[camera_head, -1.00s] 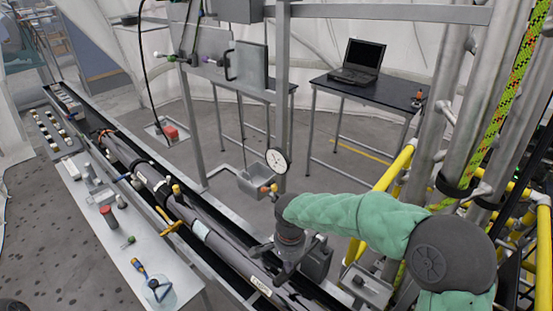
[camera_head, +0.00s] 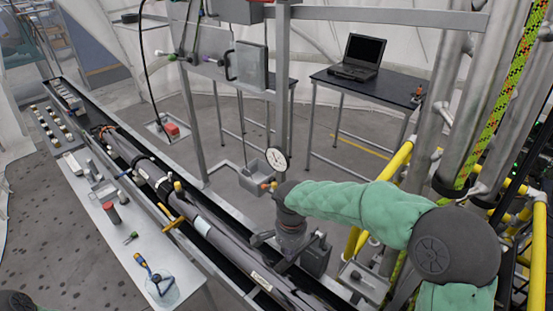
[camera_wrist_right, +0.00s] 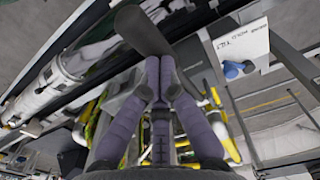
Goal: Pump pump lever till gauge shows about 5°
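The round white gauge (camera_head: 277,159) faces me on the metal frame, above the long dark tube assembly. Its needle is too small to read. My right gripper (camera_head: 270,251) is beside the dark tube, below and near the gauge. In the right wrist view its purple-grey fingers (camera_wrist_right: 159,62) come together at a dark, rounded bar (camera_wrist_right: 140,28), which looks like the pump lever's handle. They appear shut on it. The rest of the lever is hidden or hard to make out. My left gripper is not in view.
A white bench (camera_head: 127,235) with tools and a clear container (camera_head: 161,291) runs along the left. A black table (camera_head: 385,87) with a laptop (camera_head: 357,60) stands behind. Yellow rails (camera_head: 396,162) and thick metal poles crowd the right, close to my arm.

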